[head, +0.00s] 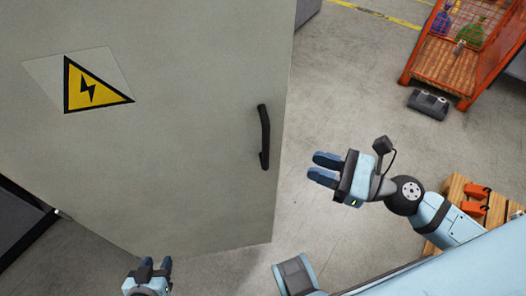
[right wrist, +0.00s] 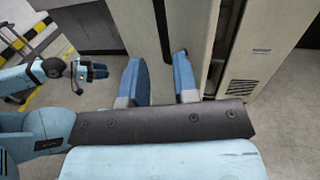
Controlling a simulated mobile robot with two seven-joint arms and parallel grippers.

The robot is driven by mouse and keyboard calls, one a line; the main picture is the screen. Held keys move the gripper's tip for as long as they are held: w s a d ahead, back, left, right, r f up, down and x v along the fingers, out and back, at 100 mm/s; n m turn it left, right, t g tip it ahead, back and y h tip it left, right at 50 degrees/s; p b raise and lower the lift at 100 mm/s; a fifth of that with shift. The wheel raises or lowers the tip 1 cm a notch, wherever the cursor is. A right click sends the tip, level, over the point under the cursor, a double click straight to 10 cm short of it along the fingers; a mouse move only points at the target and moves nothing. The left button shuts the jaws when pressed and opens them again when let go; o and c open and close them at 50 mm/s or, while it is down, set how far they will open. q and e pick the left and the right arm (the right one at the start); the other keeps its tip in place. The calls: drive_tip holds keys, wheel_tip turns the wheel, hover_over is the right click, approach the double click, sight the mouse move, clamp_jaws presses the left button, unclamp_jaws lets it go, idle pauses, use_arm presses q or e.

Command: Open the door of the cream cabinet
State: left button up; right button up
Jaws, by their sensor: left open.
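The cream cabinet's door (head: 190,120) fills the left of the head view, with a yellow warning sign (head: 88,87) on it. Its black upright handle (head: 264,137) is near the right edge. The handle also shows in the right wrist view (right wrist: 162,30), beyond the gap between my fingers. My right gripper (head: 324,170) is open and empty, right of the handle and apart from it. Its spread fingers show in the right wrist view (right wrist: 160,82). My left gripper (head: 150,268) is open at the bottom edge, low before the door.
A vented cream panel (right wrist: 246,75) stands beyond a dark strip in the right wrist view. An orange mesh crate (head: 458,58), a dark grey object (head: 428,103) and a wooden pallet (head: 458,190) with orange pieces are at right. The floor (head: 345,75) behind my right gripper is clear.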

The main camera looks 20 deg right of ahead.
sight(258, 145)
drive_tip(key=p+x, duration=0.5)
drive_tip(key=x, duration=0.8)
drive_tip(key=shift+w+a+p, duration=0.2)
drive_tip(key=shift+w+p, duration=0.15)
drive_tip(key=shift+p, duration=0.05)
clamp_jaws()
